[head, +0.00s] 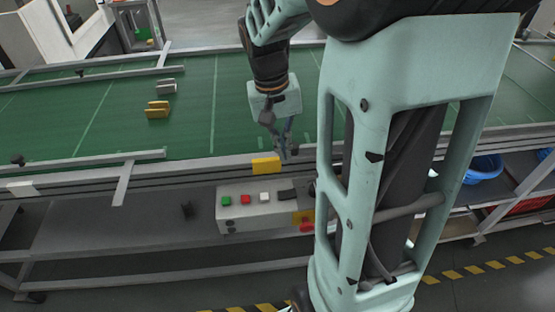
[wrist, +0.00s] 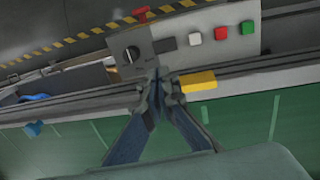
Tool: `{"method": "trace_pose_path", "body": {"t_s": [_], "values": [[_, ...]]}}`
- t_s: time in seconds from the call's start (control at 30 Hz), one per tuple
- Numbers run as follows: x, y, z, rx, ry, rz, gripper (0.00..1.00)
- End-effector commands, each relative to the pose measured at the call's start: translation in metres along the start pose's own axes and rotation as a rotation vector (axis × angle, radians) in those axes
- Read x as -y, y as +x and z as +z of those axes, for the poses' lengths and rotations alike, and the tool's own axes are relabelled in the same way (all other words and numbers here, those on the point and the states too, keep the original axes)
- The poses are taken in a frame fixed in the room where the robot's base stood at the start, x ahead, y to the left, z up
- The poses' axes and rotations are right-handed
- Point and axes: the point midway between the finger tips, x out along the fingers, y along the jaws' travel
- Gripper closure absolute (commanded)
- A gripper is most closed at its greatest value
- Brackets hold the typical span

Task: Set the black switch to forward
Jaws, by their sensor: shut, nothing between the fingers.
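The black switch (wrist: 131,54) is a round knob on the face of a grey control box (wrist: 180,45) in the wrist view. Its exact setting is too small to read. In the head view the control box (head: 250,218) hangs on the front of the conveyor, and my arm hides its right end. My gripper (wrist: 158,90) is shut and empty. Its fingertips appear just below the switch in the wrist view, apart from it. In the head view my gripper (head: 285,153) is over the conveyor's near edge, above and behind the box.
The box also has green (head: 226,201), red (head: 245,199) and white (head: 264,197) buttons and a red stop button (head: 307,226) on yellow. A yellow block (head: 265,165) sits at the conveyor's near rail beside my gripper. More blocks (head: 157,110) lie on the green belt (head: 190,130).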

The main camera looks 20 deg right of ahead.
Motion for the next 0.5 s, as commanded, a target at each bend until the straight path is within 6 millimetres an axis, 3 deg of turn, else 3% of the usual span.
{"method": "trace_pose_path", "body": {"t_s": [0.27, 0.5], "values": [[-0.001, 0.007, 0.001, 0.004, 0.001, 0.001, 1.0], [-0.001, 0.05, 0.002, 0.008, 0.002, 0.002, 1.0]]}}
